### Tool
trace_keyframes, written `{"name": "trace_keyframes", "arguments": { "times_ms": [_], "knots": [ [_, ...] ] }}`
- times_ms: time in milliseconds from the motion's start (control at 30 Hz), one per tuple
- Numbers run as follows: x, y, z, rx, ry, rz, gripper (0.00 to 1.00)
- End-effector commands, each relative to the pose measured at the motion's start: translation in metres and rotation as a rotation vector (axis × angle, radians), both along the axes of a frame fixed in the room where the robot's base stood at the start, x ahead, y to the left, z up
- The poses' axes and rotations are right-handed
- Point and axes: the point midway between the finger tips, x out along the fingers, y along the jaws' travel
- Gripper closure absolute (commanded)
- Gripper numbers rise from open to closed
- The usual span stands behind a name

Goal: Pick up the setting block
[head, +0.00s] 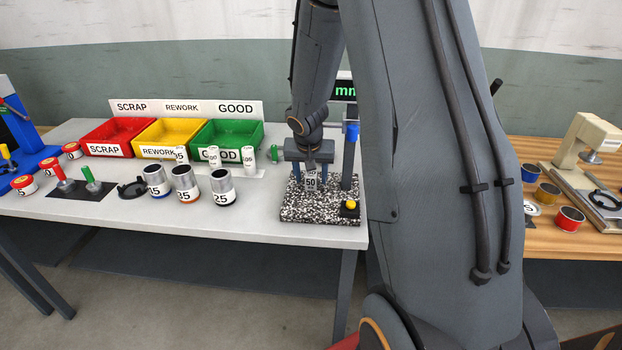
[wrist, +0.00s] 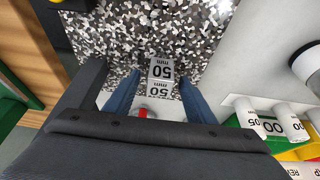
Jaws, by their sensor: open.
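The setting block (head: 310,183) is a small pale grey block marked 50 mm. It stands on the black-and-white speckled plate (head: 290,213) near the right end of the grey bench. In the wrist view the block (wrist: 161,70) shows its 50 mm marking upside down, between the two blue fingers. My gripper (head: 309,172) is open, pointing down over the block, with a finger on each side. In the wrist view my gripper (wrist: 158,84) shows gaps between fingers and block. I cannot tell how far down the fingers reach.
A gauge post (head: 349,160) and a yellow button (head: 350,204) stand at the plate's right side. Several labelled cylinders, including one marked 25 (head: 223,188), stand to the left. Red (head: 107,133), yellow (head: 160,133) and green (head: 250,132) bins stand behind them.

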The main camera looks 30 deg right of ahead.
Motion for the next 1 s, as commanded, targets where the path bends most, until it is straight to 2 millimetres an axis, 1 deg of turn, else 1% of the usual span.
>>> {"name": "trace_keyframes", "arguments": {
  "times_ms": [233, 267, 500, 533, 567, 867, 1000],
  "knots": [
    [0.0007, -0.0005, -0.0013, 0.0, -0.001, -0.001, 0.5],
    [0.0007, -0.0005, -0.0012, 0.0, -0.001, -0.001, 0.52],
    [0.0007, -0.0001, -0.0012, -0.001, -0.001, 0.0, 0.92],
    [0.0007, -0.0001, -0.0012, -0.001, -0.001, 0.0, 0.97],
    [0.0007, -0.0001, -0.0012, -0.001, -0.001, 0.0, 1.0],
    [0.0012, -0.0001, 0.0002, 0.0, -0.002, 0.0, 1.0],
    [0.0015, -0.0003, 0.0048, 0.0, -0.003, -0.001, 1.0]
  ]
}}
